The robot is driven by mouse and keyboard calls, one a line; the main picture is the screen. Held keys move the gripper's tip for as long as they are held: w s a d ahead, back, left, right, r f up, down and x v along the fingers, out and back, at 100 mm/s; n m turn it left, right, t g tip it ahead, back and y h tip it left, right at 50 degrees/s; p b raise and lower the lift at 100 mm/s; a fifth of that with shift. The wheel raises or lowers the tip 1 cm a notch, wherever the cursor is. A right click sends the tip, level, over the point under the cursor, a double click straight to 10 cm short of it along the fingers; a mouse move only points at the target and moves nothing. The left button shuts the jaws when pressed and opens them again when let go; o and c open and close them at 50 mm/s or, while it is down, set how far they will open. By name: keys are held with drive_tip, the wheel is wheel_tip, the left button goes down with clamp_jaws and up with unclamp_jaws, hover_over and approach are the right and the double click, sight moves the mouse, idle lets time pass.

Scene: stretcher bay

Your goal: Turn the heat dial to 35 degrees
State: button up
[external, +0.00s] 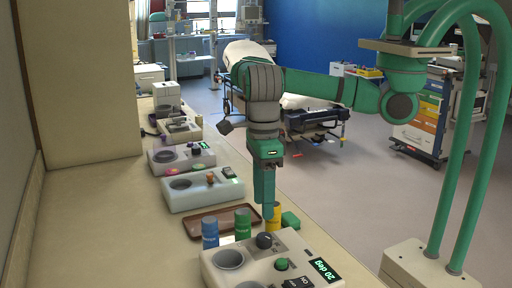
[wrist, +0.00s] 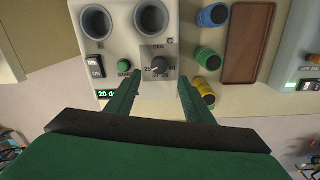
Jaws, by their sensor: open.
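The heat dial is a dark round knob (wrist: 159,66) on a pale panel under a "DEG" label; in the external view it shows on the near device (external: 264,240). The device's green-lit display (wrist: 106,94) reads 20 deg in the external view (external: 325,270). My gripper (wrist: 160,77) is open and empty, its green fingers to the left and right of the dial in the wrist view. Whether a finger touches the dial cannot be told.
The same panel has a green button (wrist: 124,65), an ON switch (wrist: 96,66) and two round wells. Blue, green and yellow bottles (external: 210,233) stand beside it near a brown tray (external: 208,222). More devices (external: 203,188) line the counter behind.

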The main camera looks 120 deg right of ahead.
sight(264, 236)
drive_tip(key=f, duration=0.8)
drive_tip(key=shift+a+f, duration=0.25)
drive_tip(key=shift+f, duration=0.15)
drive_tip(key=c, duration=1.1)
